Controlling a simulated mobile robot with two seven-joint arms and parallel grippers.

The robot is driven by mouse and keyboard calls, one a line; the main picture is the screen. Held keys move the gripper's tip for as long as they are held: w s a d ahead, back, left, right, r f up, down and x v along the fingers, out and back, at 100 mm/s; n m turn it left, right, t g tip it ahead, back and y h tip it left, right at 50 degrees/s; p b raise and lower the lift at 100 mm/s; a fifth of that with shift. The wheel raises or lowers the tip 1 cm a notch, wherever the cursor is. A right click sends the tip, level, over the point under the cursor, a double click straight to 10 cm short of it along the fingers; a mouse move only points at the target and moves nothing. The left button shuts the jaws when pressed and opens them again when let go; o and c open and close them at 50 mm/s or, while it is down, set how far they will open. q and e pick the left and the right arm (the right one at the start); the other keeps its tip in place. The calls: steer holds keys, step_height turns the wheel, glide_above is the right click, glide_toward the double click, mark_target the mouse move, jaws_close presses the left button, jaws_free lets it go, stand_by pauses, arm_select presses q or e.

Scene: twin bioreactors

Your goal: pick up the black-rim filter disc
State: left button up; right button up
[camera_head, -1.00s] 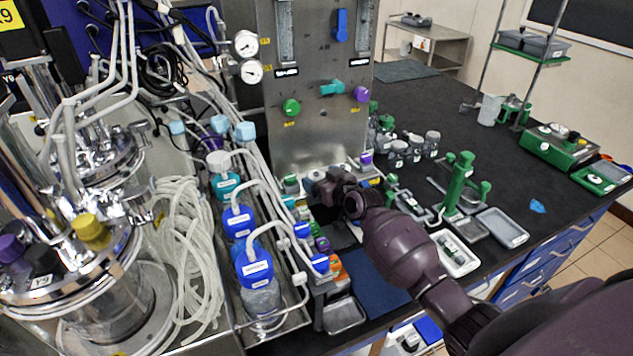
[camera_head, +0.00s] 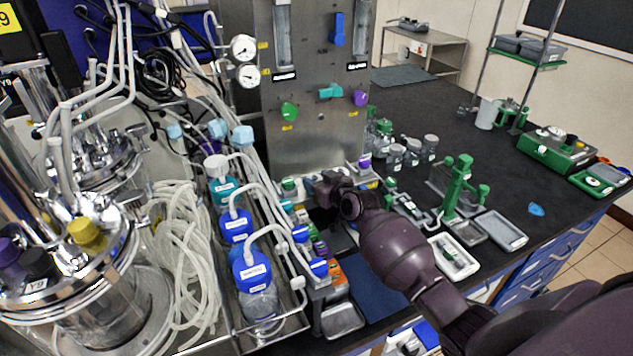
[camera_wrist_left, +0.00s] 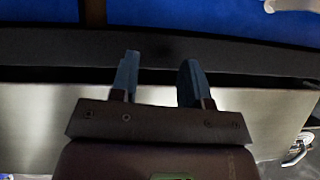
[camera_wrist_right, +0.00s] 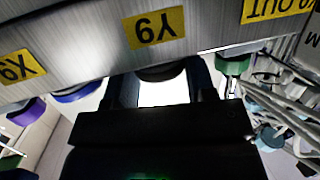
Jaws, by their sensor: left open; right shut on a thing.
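My right gripper (camera_head: 327,188) is low in front of the steel panel, among the small items at its foot. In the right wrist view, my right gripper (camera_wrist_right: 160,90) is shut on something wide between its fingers. A dark rounded edge (camera_wrist_right: 160,72) above a bright white patch shows there. It looks like the black-rim filter disc, but most of it is hidden and I cannot be sure. My left gripper (camera_wrist_left: 158,80) is open and empty in the left wrist view, and is out of the head view.
The steel panel (camera_head: 315,140) with coloured knobs stands right behind the right gripper. Blue-capped bottles (camera_head: 252,270) and tubing are close on the left. A green stand (camera_head: 460,185) and trays (camera_head: 502,230) are on the right.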

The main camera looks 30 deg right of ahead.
arm_select(q)
steer(key=shift+s, duration=0.1)
arm_select(e)
step_height(320, 180, up, 10)
stand_by(0.4)
arm_select(q)
steer(key=shift+s, duration=0.1)
arm_select(e)
steer(key=shift+s+f, duration=0.1)
steer(key=shift+s, duration=0.05)
stand_by(0.7)
